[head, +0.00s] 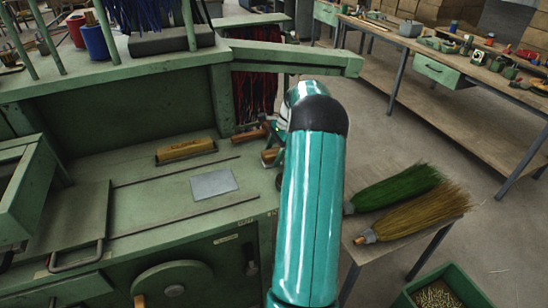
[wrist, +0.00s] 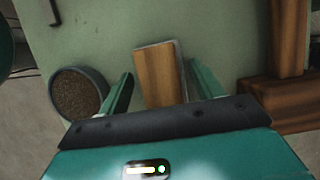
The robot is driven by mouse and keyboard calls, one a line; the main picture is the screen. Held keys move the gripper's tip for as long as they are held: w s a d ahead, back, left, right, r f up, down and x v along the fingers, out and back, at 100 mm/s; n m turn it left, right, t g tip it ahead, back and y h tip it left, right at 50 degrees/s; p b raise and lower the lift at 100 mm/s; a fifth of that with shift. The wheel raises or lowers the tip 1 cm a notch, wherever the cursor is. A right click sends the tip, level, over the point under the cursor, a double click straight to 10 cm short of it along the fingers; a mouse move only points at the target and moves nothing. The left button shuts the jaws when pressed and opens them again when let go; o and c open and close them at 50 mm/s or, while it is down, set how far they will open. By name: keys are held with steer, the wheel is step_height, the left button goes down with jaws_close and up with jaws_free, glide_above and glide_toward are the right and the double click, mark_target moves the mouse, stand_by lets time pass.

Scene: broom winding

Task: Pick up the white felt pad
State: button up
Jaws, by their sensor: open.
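A thin, flat, pale grey-white rectangle (head: 213,184) lies on the green bench top, left of my arm in the head view. It may be the white felt pad, but I cannot tell its material. My gripper (wrist: 160,73) is open, with its two green fingers apart. Between and ahead of the fingers in the wrist view is a wooden-faced block (wrist: 158,78) with a pale grey edge along its top and right side. I cannot tell whether the fingers touch it. In the head view my arm hides most of the gripper.
In the wrist view, a round dish of brown grains (wrist: 77,92) is on the left and brown wooden blocks (wrist: 290,102) are on the right. The head view shows a wooden block (head: 186,150) on the bench and green and straw brooms (head: 420,212) on a side table.

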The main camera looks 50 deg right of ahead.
mark_target(270, 153)
steer(key=c, duration=0.8)
steer(key=shift+r, duration=0.1)
steer(key=shift+r, duration=0.55)
step_height(270, 153, up, 2)
steer(key=shift+s+r, duration=0.1)
steer(key=shift+r, duration=0.1)
steer(key=s+a+r, duration=0.6)
steer(key=a, duration=0.1)
steer(key=s+a+r, duration=0.3)
steer(key=shift+s+a+r, duration=0.1)
steer(key=shift+a+r, duration=0.1)
steer(key=o, duration=0.5)
steer(key=shift+c, duration=0.2)
steer(key=c, duration=0.3)
